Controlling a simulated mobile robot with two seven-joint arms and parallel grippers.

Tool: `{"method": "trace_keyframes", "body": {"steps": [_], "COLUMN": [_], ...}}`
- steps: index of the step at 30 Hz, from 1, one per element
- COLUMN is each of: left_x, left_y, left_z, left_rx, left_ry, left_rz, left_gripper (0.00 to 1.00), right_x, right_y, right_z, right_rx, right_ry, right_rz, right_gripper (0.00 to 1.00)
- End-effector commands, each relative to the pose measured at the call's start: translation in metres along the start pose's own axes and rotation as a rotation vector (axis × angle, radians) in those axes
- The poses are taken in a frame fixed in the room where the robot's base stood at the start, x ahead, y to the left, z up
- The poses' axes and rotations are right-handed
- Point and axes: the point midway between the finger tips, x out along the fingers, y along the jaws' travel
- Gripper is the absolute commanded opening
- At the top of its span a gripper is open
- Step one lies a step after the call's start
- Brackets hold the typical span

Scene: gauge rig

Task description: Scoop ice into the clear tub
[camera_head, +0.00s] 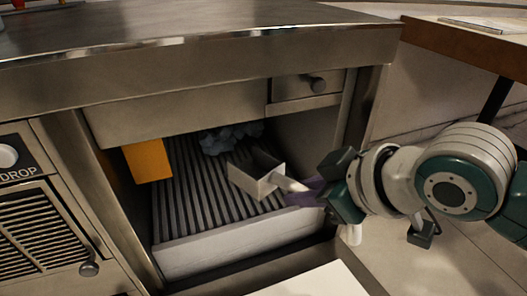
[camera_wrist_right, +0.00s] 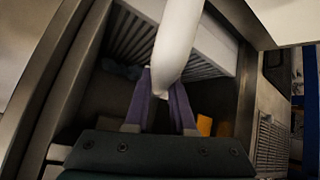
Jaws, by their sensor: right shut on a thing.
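My right gripper (camera_head: 304,192) reaches into the compartment under the steel counter from the right. Its purple fingers are shut on the pale handle of a scoop. The scoop (camera_head: 258,176) has a boxy grey metal head, held over the ribbed bin. In the right wrist view, the white handle (camera_wrist_right: 178,40) runs up from between the fingers (camera_wrist_right: 162,98). A bluish, lumpy heap of ice (camera_head: 231,138) lies at the back of the bin. I cannot tell whether any ice is in the scoop. I cannot make out a clear tub. My left gripper is not in view.
The bin (camera_head: 235,250) has a pale front wall and dark ribs inside. An orange block (camera_head: 147,160) is at the compartment's upper left. The steel counter (camera_head: 180,60) overhangs the opening. A white flat surface (camera_head: 315,282) is at the bottom edge.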

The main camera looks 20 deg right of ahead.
Motion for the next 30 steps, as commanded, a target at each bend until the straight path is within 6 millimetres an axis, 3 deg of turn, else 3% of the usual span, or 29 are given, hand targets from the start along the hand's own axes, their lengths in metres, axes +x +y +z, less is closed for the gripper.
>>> {"method": "trace_keyframes", "body": {"steps": [1,18,30], "left_x": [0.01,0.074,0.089], "left_y": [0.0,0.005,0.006], "left_z": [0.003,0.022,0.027], "left_rx": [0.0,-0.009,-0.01], "left_ry": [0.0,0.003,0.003], "left_rz": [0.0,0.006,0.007], "left_gripper": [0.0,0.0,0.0], "right_x": [0.011,0.09,0.106], "right_y": [0.002,0.029,0.037], "right_z": [0.001,-0.017,-0.026], "right_rx": [-0.001,0.0,0.001], "right_ry": [0.004,0.003,0.002], "right_rz": [0.002,0.001,0.0], "right_gripper": [0.0,0.0,0.0]}}
